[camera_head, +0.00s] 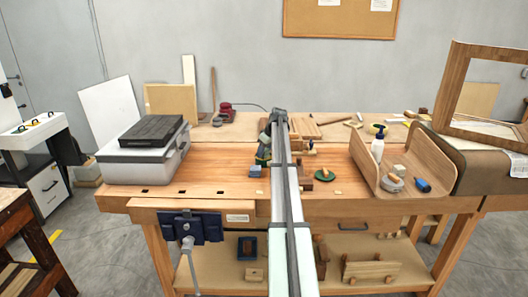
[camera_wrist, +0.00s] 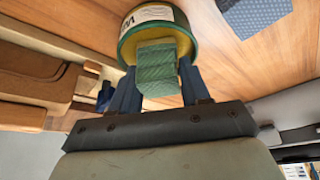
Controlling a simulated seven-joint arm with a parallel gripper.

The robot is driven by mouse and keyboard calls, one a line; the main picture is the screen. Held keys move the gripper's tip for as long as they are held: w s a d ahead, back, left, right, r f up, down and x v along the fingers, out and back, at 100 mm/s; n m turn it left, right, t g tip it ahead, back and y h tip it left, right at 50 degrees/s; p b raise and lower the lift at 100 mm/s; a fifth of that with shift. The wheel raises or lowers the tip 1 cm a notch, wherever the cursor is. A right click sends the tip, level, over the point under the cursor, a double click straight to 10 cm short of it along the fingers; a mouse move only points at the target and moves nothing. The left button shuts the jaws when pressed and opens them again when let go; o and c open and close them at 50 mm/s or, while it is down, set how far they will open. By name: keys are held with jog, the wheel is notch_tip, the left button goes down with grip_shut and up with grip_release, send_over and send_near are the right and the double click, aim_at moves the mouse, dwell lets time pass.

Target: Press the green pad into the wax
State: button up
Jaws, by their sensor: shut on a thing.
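My gripper (camera_wrist: 159,72) shows in the wrist view with its two blue fingers shut on the green pad (camera_wrist: 157,60), a textured green block. Just beyond the pad is a round green tin (camera_wrist: 150,14) with a white label and yellow wax (camera_wrist: 130,52) inside its rim. The pad overlaps the wax in this view; whether they touch I cannot tell. In the head view my arm runs up the middle and hides most of the gripper and the work spot.
A grey case (camera_head: 143,165) stands left. A wooden tray (camera_head: 362,160) with a white bottle (camera_head: 378,147) stands right.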

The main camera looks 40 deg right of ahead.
jog(key=shift+r, duration=3.55)
jog(key=shift+m, duration=0.3)
